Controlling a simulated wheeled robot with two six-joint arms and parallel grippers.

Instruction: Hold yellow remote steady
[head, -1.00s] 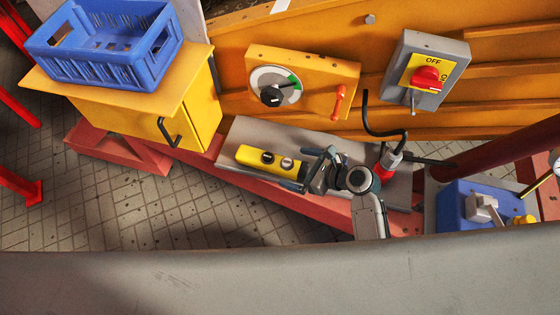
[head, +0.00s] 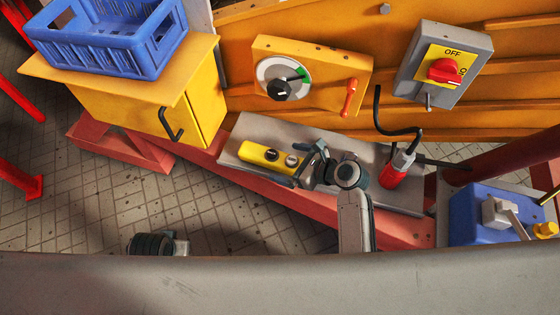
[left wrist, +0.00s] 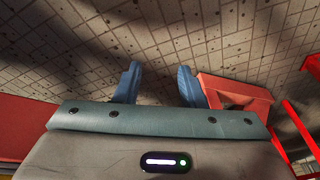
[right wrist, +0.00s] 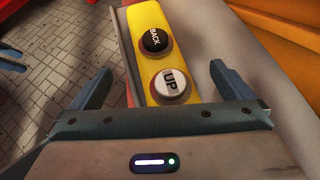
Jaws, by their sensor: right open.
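The yellow remote (head: 258,155) lies on a grey ledge (head: 247,128) in the head view. The right wrist view shows the remote (right wrist: 152,20) with a black BACK button and a white UP button. My right gripper (head: 302,166) is open at the remote's right end. In the right wrist view its fingers (right wrist: 157,75) stand apart on either side of the remote's near part, with gaps on both sides. My left gripper (left wrist: 158,70) is open and empty above the tiled floor in the left wrist view. In the head view only part of my left arm shows at the bottom.
A yellow cabinet (head: 205,108) with a blue crate (head: 110,65) stands left of the ledge. Behind are an orange dial panel (head: 325,70) and a grey OFF switch box (head: 475,62). A red-handled plug (head: 397,170) with black cable is right of my right gripper.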

